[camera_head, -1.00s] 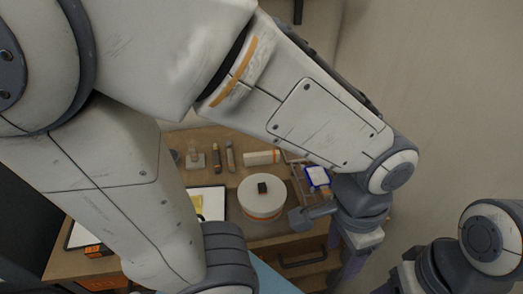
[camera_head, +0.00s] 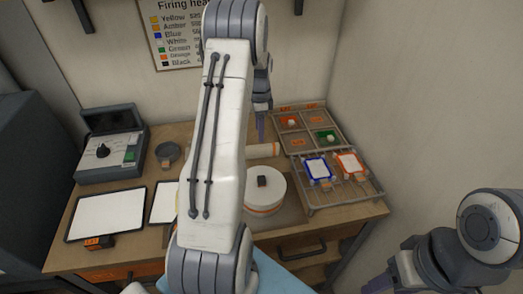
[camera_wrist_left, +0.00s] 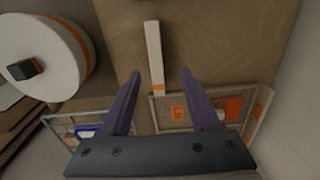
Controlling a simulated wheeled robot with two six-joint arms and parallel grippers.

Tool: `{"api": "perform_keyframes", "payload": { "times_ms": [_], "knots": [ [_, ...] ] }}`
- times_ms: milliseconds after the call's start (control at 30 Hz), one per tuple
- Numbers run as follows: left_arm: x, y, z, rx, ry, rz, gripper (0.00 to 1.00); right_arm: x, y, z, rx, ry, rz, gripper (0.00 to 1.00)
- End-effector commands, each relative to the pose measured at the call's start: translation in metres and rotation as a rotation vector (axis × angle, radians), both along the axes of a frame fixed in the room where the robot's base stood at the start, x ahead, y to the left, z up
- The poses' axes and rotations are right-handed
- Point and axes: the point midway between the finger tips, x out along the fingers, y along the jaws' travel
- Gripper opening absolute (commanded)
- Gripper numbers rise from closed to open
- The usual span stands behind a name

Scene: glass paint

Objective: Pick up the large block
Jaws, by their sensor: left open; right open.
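A long cream block (camera_head: 262,151) with an orange band near its right end lies at the back of the table, its left part hidden by my left arm. In the left wrist view a cream bar (camera_wrist_left: 154,55), seemingly this block, shows between and beyond the fingertips. A small black block (camera_head: 263,182) sits on a round white turntable (camera_head: 265,198). My left gripper (camera_wrist_left: 160,73) is open and empty, its purple fingers apart; in the head view it is partly hidden behind the arm. My right gripper (camera_head: 377,287) barely shows at the bottom edge.
A divided tray (camera_head: 308,145) and a wire rack (camera_head: 350,195) with blue and orange framed tiles stand at the right. A grey device (camera_head: 112,150), a dark dish (camera_head: 168,153) and a framed white panel (camera_head: 107,213) are at the left. Walls stand behind and right.

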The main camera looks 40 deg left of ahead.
Motion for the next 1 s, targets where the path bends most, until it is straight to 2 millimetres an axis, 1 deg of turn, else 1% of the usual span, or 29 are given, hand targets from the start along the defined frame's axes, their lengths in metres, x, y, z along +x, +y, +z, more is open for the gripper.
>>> {"api": "perform_keyframes", "payload": {
  "times_ms": [33,100,267,367,500,600,700,900,933,967,1000],
  "knots": [
    [-0.001,-0.001,-0.007,-0.003,0.004,-0.001,0.62,0.000,0.000,0.005,0.000,0.000,0.000,0.57],
    [0.000,-0.002,-0.016,-0.002,0.003,-0.001,0.62,0.000,0.000,0.007,0.000,0.000,0.000,0.57],
    [0.000,-0.002,-0.028,-0.001,0.001,0.000,0.62,0.000,0.000,0.010,0.000,0.000,-0.001,0.57],
    [-0.001,-0.005,-0.037,-0.003,0.004,-0.001,0.62,0.000,0.000,0.017,0.000,0.000,-0.001,0.57],
    [-0.003,-0.010,-0.058,-0.004,0.005,-0.001,0.62,0.000,0.000,0.032,0.000,0.000,-0.002,0.57],
    [-0.001,-0.008,-0.072,-0.001,0.001,0.000,0.62,0.000,0.000,0.033,0.000,0.000,-0.002,0.57],
    [-0.001,-0.008,-0.079,-0.001,0.001,0.000,0.62,0.000,0.000,0.034,0.000,0.000,-0.002,0.57],
    [-0.001,-0.008,-0.080,0.000,-0.001,0.000,0.62,0.000,0.000,0.033,0.000,0.000,-0.002,0.57],
    [-0.001,-0.008,-0.080,0.000,-0.001,0.000,0.59,0.000,0.000,0.033,0.000,0.000,-0.002,0.57],
    [-0.001,-0.008,-0.080,0.000,-0.001,0.000,0.47,0.000,0.000,0.033,0.000,0.000,-0.002,0.57],
    [-0.001,-0.008,-0.080,0.000,-0.001,0.000,0.32,0.000,0.000,0.033,0.000,0.000,-0.002,0.57]
  ]
}}
